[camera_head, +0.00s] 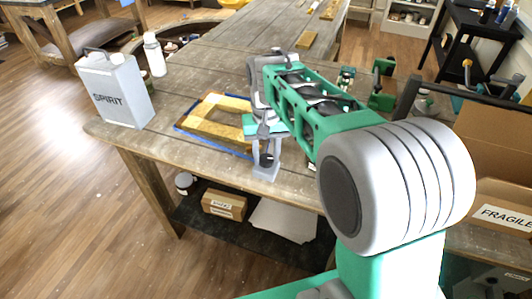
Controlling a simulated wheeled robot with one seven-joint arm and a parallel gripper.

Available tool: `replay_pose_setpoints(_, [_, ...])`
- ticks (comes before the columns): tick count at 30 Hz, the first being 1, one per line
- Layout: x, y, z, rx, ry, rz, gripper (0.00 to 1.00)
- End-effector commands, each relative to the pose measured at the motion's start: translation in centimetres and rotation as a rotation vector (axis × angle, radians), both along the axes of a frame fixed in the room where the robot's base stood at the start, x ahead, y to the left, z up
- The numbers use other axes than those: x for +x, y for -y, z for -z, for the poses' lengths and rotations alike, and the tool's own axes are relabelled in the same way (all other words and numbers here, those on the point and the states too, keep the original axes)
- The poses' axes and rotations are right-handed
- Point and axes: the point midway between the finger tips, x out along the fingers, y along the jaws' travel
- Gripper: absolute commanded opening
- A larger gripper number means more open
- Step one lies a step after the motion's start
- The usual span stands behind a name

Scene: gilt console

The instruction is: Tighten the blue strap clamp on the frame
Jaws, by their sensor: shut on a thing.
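The gilt frame (224,107) lies flat on the wooden workbench, left of my arm. The blue strap (212,147) runs around its outer edge, visible along the left and front sides. My gripper (266,166) points down at the frame's front right corner, near the bench's front edge. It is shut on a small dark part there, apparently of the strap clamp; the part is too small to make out. My arm hides the right side of the frame and strap.
A grey SPIRIT can (115,92) and a white bottle (154,55) stand left of the frame. Green tools (383,88) stand beyond my arm at the right. A cardboard box (490,140) is at far right. The wooden bench (190,83) is bare between can and frame.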

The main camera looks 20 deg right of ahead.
Motion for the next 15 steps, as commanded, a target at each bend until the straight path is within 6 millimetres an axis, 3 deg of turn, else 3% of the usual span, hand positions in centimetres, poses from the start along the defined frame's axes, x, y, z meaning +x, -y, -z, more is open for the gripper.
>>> replay_pose_setpoints(15, [0.02, 0.00, -0.02, 0.000, 0.001, 0.078, 0.00])
